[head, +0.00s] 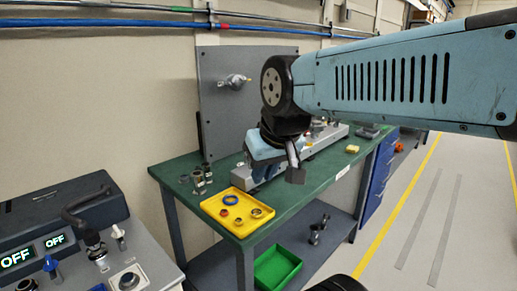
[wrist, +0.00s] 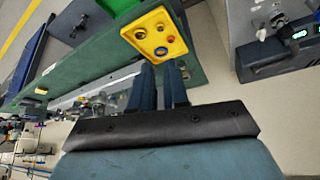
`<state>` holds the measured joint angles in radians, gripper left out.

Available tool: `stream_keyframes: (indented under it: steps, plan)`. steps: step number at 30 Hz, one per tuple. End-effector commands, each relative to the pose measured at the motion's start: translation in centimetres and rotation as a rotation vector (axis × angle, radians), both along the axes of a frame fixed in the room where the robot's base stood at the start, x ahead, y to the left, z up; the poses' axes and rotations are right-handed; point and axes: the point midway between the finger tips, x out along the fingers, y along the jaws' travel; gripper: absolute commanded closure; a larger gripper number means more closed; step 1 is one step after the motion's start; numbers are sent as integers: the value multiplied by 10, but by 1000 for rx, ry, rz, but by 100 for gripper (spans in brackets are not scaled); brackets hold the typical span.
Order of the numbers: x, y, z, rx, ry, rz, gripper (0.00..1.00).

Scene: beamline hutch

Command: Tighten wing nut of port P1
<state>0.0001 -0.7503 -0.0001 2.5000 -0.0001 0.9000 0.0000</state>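A grey upright panel (head: 212,120) stands behind the green bench in the head view. A metal port fitting (head: 235,81) sticks out of it; its wing nut and any P1 label are too small to make out. My gripper (head: 292,168) hangs over the bench, right of and lower than the fitting, apart from it. In the wrist view my gripper (wrist: 160,74) shows two dark fingers with a gap and nothing held between them.
The green bench (head: 302,190) carries a yellow tray (head: 222,214) with coloured rings, small metal fittings (head: 198,178) and a long grey device (head: 328,137). A control console (head: 135,262) stands at front left. A green bin (head: 277,268) sits below. The floor at right is clear.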

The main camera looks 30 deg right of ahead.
Motion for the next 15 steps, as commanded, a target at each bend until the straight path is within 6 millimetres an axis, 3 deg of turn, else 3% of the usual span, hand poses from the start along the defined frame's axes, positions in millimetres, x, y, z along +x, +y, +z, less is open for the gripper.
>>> stream_keyframes:
  steps: [8, 15]
  plan:
    - [6, 2, -3, 14, 25, 21, 85]
    - [40, 4, -20, 124, 103, 167, 85]
